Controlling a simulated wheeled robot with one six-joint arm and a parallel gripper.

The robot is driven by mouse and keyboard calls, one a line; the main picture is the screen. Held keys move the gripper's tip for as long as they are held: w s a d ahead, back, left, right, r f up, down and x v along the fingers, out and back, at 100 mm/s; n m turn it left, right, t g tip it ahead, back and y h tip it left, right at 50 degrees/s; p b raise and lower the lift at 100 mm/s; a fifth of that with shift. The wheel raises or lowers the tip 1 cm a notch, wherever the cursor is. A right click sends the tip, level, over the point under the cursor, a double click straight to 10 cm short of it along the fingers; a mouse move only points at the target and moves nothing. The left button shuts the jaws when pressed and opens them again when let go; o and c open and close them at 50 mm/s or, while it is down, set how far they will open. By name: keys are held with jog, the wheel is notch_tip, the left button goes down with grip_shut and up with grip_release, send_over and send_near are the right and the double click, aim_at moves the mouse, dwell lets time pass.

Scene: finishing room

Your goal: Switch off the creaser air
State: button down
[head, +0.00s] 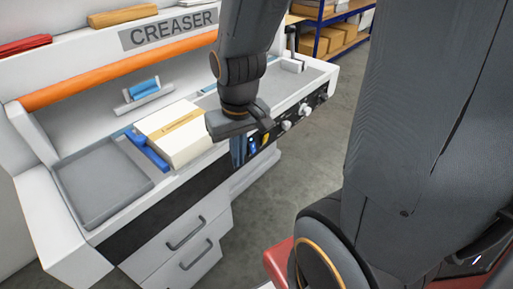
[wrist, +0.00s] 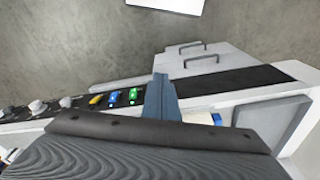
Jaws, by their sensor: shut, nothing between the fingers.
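The creaser (head: 175,28) is a white machine with its name on a sign and a dark control strip along its front edge. On the strip, a blue switch (head: 252,145) and a yellow switch (head: 265,139) show just right of my gripper (head: 238,155). The wrist view shows a yellow switch (wrist: 96,99), a blue switch (wrist: 114,97) and a green switch (wrist: 133,95). My gripper (wrist: 161,78) is shut and empty, its fingers beside the green switch. I cannot tell whether they touch the strip. The switch labels are too small to read, and none can be identified as the air.
Pale round knobs (head: 286,125) continue along the strip. A cream block (head: 180,133) and a grey tray (head: 100,183) are on the machine top. Drawers (head: 186,243) with handles are below. A blue shelf rack (head: 335,35) stands behind. The grey floor (head: 310,145) before the strip is clear.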

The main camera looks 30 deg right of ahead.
aim_at(253, 148)
jog(key=w+d+f+m+t+b, duration=0.1)
jog(key=w+d+f+m+b, duration=0.2)
jog(key=d+m, duration=0.4)
jog(key=w+d+f+m+y+b, duration=0.1)
jog(key=w+d+f+m+b, duration=0.2)
jog(key=w+d+m, duration=0.3)
jog(key=d+m+b, duration=0.1)
jog(key=d, duration=0.3)
jog(key=shift+w+d+f+t, duration=0.15)
jog(key=shift+w+t, duration=0.05)
jog(key=shift+t, duration=0.2)
jog(key=w+a+f, duration=0.2)
jog(key=w+f, duration=0.4)
jog(key=f, duration=0.4)
jog(key=shift+w+a+f, duration=0.15)
jog(key=shift+w+a, duration=0.05)
jog(key=shift+b, duration=0.3)
